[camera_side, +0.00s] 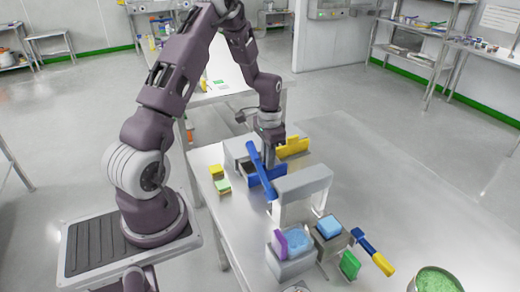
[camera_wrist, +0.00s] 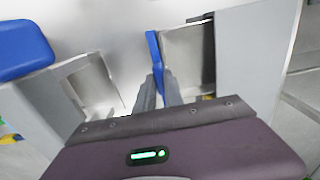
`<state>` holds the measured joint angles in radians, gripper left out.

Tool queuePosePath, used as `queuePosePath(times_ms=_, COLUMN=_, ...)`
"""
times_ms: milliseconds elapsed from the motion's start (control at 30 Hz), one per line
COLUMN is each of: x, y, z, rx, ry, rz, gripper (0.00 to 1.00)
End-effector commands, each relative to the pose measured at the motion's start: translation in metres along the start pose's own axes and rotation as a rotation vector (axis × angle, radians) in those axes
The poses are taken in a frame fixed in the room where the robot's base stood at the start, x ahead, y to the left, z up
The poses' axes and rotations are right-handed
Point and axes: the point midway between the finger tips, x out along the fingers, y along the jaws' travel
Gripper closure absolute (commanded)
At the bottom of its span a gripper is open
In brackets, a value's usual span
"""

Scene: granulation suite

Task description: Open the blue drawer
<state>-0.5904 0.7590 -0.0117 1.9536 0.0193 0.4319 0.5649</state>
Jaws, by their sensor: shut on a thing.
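The blue drawer shows in the side view as a blue front (camera_side: 277,171) by the grey cabinet (camera_side: 237,150). In the wrist view its narrow blue front (camera_wrist: 154,52) stands out from the cabinet (camera_wrist: 255,55), and the grey inside shows between them, so the drawer is partly open. My gripper (camera_side: 270,163) reaches down at the blue front. In the wrist view my gripper (camera_wrist: 158,82) has its fingers on either side of the blue front, shut on it. The fingertips are partly hidden in the side view.
A blue bar (camera_side: 259,165) slants close in front of my gripper. A grey arch-shaped block (camera_side: 303,182) stands nearby. A yellow piece (camera_side: 293,147) is behind. Sponges, a blue-and-yellow tool (camera_side: 372,250) and a green-filled tub (camera_side: 436,281) lie nearer the camera. The table's right side is clear.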

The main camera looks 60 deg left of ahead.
Motion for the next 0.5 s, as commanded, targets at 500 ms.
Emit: queuePosePath(times_ms=500, x=-0.0008, y=0.0122, z=-0.0009, rx=0.0, ry=0.005, rz=-0.003, gripper=0.72)
